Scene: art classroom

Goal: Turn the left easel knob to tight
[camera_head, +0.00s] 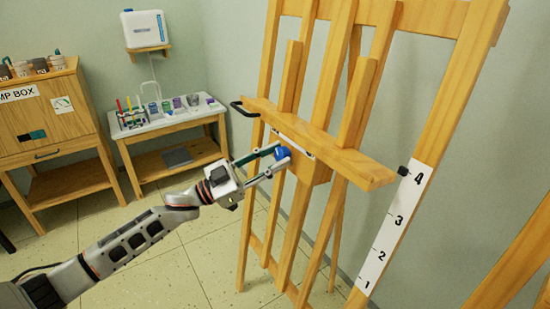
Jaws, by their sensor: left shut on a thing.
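A wooden easel (330,148) stands in the middle and right of the head view, with a horizontal ledge (320,145) across it. A blue knob (282,153) sits just under the ledge on the left part of the easel. My left gripper (279,155) reaches in from the left and is shut on the blue knob, its fingers on either side of it. The fingers partly cover the knob, and no marking for tight shows. My right gripper is not in view.
A black handle (242,108) juts from the ledge's left end. A numbered white scale (395,228) with a dark knob (403,171) is on the right leg. A paint table (165,124) and wooden cabinet (48,120) stand at the left. Tiled floor (150,275) is clear.

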